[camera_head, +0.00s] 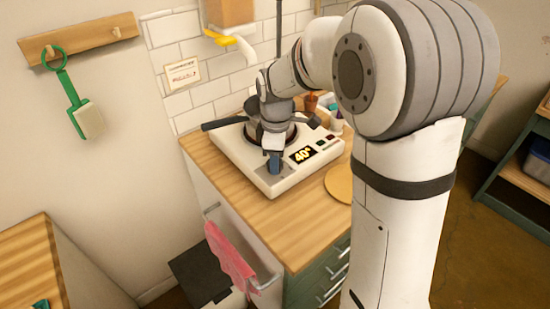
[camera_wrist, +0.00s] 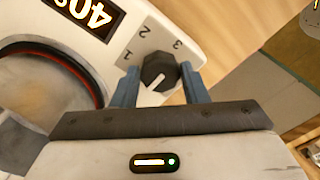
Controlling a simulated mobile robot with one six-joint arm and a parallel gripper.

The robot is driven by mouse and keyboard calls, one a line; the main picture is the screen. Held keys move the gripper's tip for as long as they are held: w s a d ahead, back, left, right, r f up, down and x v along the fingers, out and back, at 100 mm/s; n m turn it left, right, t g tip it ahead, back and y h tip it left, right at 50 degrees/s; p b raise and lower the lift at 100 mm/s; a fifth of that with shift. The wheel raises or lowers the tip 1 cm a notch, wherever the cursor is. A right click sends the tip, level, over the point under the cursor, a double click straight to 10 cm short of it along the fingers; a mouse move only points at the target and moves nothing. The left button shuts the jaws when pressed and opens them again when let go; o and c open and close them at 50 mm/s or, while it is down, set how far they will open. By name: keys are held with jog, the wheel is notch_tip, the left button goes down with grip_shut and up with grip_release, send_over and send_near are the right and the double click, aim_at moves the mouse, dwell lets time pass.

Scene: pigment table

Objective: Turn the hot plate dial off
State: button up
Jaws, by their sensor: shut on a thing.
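The white hot plate (camera_head: 238,146) stands on the wooden counter by the tiled wall, with a lit display (camera_head: 302,154) that reads about 40. In the wrist view the display (camera_wrist: 90,14) shows beside the dial. The dark dial (camera_wrist: 158,72) has a white pointer line, and the marks 1, 2 and 3 show around it; the pointer lies toward the lower left of the picture, away from these marks. My gripper (camera_wrist: 159,84) has its blue fingers on either side of the dial and is shut on it. In the head view my gripper (camera_head: 274,163) hides the dial.
A dark pan with a long handle (camera_head: 224,122) sits on the hot plate's burner. The burner's red-edged ring (camera_wrist: 88,75) is close to my gripper. A round wooden board (camera_head: 338,184) lies right of the hot plate. The front counter (camera_head: 272,222) is clear.

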jog(key=shift+a, duration=0.15)
dwell(0.4)
jog(key=o, duration=0.8)
jog(key=shift+s+a, duration=0.1)
jog(key=shift+a, duration=0.05)
jog(key=shift+o, duration=0.9)
notch_tip(320, 180, up, 8)
jog(key=shift+f, duration=0.1)
